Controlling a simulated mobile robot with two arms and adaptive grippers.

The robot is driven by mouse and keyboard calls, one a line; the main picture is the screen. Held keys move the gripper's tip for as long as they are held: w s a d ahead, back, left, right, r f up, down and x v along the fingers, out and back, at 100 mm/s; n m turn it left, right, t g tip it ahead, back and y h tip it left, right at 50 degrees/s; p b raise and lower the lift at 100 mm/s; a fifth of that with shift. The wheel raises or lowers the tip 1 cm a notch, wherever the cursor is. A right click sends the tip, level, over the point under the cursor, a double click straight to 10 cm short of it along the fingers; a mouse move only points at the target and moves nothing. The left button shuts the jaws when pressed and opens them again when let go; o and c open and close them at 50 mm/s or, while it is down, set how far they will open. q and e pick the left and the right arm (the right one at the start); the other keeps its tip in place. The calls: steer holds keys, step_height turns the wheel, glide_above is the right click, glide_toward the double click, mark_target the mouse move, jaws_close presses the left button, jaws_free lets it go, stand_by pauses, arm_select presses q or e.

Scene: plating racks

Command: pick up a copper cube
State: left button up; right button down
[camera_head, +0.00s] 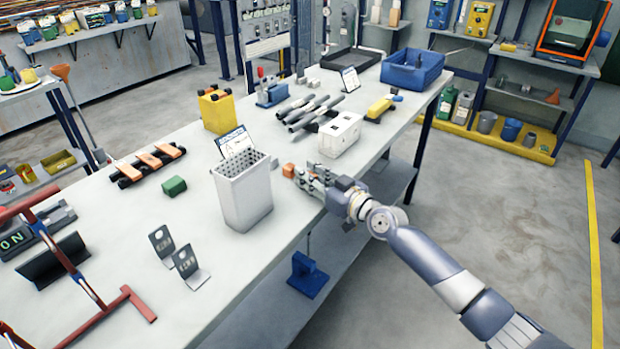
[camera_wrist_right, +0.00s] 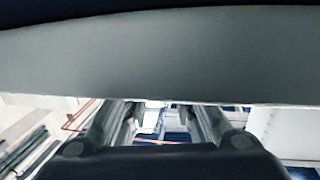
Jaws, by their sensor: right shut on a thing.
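A small copper cube (camera_head: 288,170) shows near the table's front edge, just right of the grey perforated bin. My right gripper (camera_head: 303,175) reaches in from the right and is shut on the cube, which sticks out at its fingertips. Whether the cube touches the table top cannot be told. In the right wrist view the two fingers (camera_wrist_right: 160,125) show, but the cube cannot be made out there. My left gripper is not in view.
The tall grey bin (camera_head: 243,200) stands close left of the cube, and a white box (camera_head: 340,134) stands behind my gripper. A green block (camera_head: 174,186), black brackets (camera_head: 186,262) and a yellow holder (camera_head: 216,112) stand on the table (camera_head: 120,245).

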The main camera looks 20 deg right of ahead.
step_height(320, 180, up, 9)
steer(key=p, duration=0.2)
steer(key=shift+r+p, duration=0.1)
steer(key=shift+p, duration=0.25)
steer(key=shift+r, duration=0.5)
